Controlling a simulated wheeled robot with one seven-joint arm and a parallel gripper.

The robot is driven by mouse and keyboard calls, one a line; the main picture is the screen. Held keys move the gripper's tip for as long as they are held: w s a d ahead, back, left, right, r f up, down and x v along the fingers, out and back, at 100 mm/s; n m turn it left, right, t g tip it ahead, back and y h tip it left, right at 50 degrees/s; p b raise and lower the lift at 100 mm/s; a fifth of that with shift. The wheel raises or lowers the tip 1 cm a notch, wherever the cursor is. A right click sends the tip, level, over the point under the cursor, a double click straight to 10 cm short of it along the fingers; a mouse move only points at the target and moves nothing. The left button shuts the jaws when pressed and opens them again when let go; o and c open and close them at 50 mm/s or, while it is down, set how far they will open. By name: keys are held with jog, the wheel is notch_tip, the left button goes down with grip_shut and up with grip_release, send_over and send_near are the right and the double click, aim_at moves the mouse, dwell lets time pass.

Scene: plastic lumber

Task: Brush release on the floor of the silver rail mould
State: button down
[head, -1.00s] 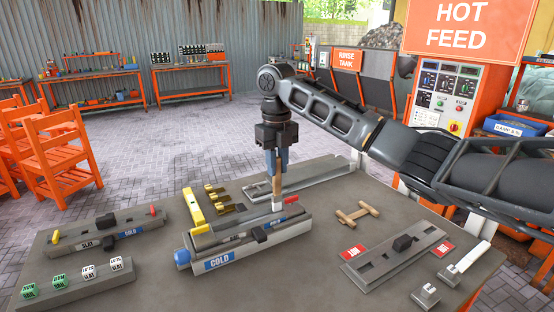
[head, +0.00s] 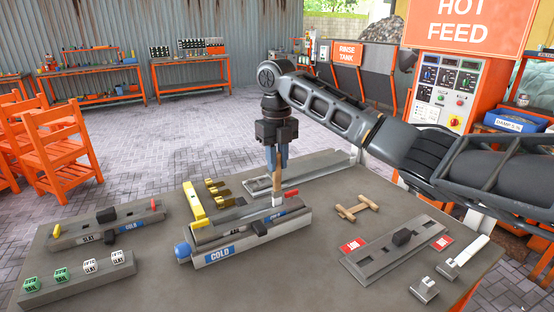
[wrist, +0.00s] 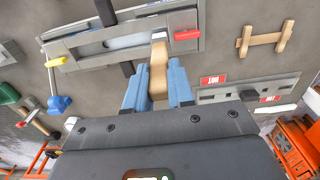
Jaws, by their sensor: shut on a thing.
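My gripper (head: 277,163) is shut on a wooden-handled brush (head: 277,182), held upright with its pale head down. The brush head is at the right part of the silver rail mould (head: 290,228), over or in its channel. I cannot tell whether the bristles touch the floor. The mould has a blue knob at its left end and a blue COLD label on its front. In the wrist view, the brush handle (wrist: 158,72) sits between my blue fingers, and its head reaches the mould (wrist: 100,46), beside a red handle (wrist: 187,34).
A SLAT mould (head: 75,238) lies to the left, with several marked blocks (head: 90,266) in front. A yellow bar (head: 193,204) and brass pieces stand behind the rail mould. A wooden H-shaped piece (head: 357,209) and a slotted grey plate (head: 380,265) lie to the right.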

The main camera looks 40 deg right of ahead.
jog(key=shift+f, duration=0.6)
dwell(0.7)
jog(key=shift+a, duration=0.1)
